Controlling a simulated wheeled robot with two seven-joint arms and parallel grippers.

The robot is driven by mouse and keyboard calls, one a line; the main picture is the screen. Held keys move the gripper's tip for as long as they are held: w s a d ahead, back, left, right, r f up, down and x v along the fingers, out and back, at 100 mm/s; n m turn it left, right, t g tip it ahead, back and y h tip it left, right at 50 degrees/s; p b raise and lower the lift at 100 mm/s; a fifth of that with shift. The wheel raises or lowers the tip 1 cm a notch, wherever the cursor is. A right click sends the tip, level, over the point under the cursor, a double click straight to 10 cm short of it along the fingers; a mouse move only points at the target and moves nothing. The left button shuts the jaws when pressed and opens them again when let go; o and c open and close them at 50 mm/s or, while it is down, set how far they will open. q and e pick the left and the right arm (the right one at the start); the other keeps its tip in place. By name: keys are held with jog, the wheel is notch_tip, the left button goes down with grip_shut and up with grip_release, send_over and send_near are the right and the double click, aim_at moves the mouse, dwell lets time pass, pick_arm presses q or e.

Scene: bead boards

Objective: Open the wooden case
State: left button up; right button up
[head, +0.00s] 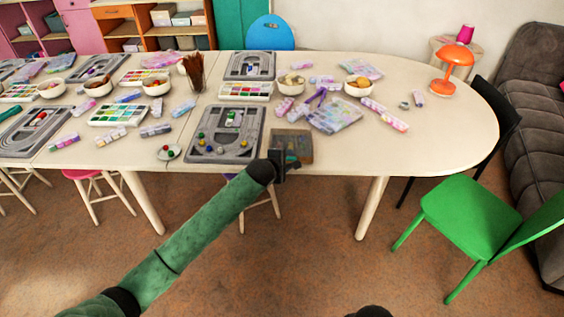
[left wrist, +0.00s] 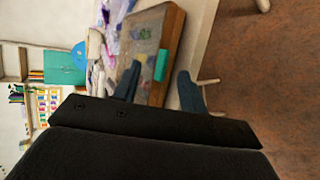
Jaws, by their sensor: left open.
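The wooden case (head: 305,148) lies at the front edge of the table, brown-framed with a greyish, see-through-looking top. In the left wrist view the case (left wrist: 172,45) shows its wooden side and a teal tab (left wrist: 161,65) on its near edge. The lid looks shut. My left gripper (head: 280,168) is at the case's front left in the head view and covers part of it. In the left wrist view its open fingers (left wrist: 158,88) stand apart, with the case's near edge and tab between them; I cannot tell whether they touch. My right gripper is not in view.
A grey bead board (head: 225,157) lies just left of the case, and a plastic bead box (head: 335,115) lies behind it. Bowls, tubes and paint sets crowd the table. The table's right end (head: 450,140) is mostly clear. A green chair (head: 480,218) stands at the right.

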pick_arm(q)
jog(key=shift+x, duration=0.8)
jog(key=shift+w+f, duration=0.1)
jog(key=shift+w, duration=0.1)
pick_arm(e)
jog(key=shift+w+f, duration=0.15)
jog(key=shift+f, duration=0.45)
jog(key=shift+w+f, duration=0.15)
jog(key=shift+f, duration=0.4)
pick_arm(q)
grip_shut()
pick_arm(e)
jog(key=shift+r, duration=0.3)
